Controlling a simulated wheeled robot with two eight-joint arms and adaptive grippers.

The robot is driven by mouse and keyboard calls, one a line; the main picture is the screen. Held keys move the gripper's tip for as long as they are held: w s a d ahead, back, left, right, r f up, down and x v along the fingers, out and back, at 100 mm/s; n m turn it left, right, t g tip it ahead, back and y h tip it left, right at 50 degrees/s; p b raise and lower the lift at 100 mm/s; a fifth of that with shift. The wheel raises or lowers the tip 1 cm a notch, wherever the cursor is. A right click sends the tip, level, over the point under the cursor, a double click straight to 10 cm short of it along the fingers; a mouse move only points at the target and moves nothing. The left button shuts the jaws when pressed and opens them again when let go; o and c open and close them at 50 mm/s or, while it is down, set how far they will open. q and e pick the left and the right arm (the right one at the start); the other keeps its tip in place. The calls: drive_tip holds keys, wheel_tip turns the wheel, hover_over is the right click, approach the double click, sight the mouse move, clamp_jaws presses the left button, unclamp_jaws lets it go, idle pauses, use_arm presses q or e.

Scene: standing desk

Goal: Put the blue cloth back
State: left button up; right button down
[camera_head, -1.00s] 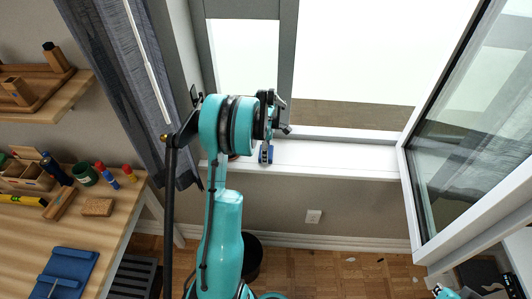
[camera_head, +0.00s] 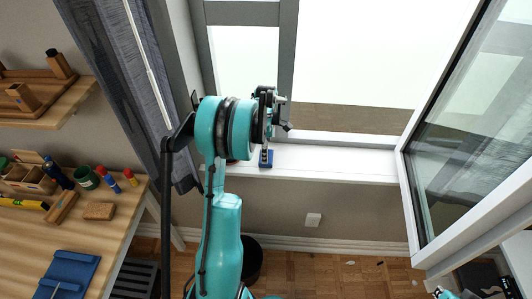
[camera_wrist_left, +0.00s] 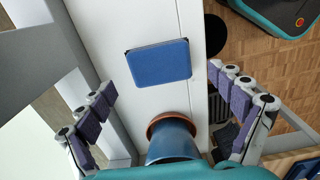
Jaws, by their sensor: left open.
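A flat blue rectangular pad, which looks like the folded blue cloth (camera_wrist_left: 158,60), lies on the white windowsill. In the head view the blue cloth (camera_head: 266,163) shows just below the end of my left arm. My left gripper (camera_wrist_left: 162,80) is open and empty in the left wrist view, its purple-padded fingers on either side of the cloth and apart from it. In the head view the arm partly hides this gripper. A little of my right gripper (camera_head: 442,293) shows at the lower right edge; its fingers cannot be made out.
A blue pot (camera_wrist_left: 172,140) on a terracotta saucer stands on the sill beside the cloth. The window frame (camera_head: 288,70) rises behind, and an open pane (camera_head: 470,130) is at the right. The wooden desk (camera_head: 30,240) at left holds several tools and another blue item (camera_head: 68,268).

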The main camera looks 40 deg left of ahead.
use_arm(q)
wheel_tip(320, 180, up, 8)
drive_tip(key=p, duration=0.2)
drive_tip(key=s+d+r+m+t, duration=0.1)
drive_tip(key=s+d+r+m, duration=0.1)
drive_tip(key=d+r+m, duration=0.45)
drive_tip(key=s+d+r+m+t, duration=0.2)
drive_tip(key=s+d+r+m, duration=0.15)
drive_tip(key=d, duration=0.55)
drive_tip(key=s+d+f+m+t, duration=0.1)
drive_tip(key=s+d+m+t, duration=0.3)
drive_tip(key=s+d+m, duration=0.7)
drive_tip(key=d+m, duration=0.3)
drive_tip(key=m, duration=0.1)
drive_tip(key=shift+s+d, duration=0.3)
drive_tip(key=shift+s, duration=0.1)
drive_tip(key=shift+f, duration=0.1)
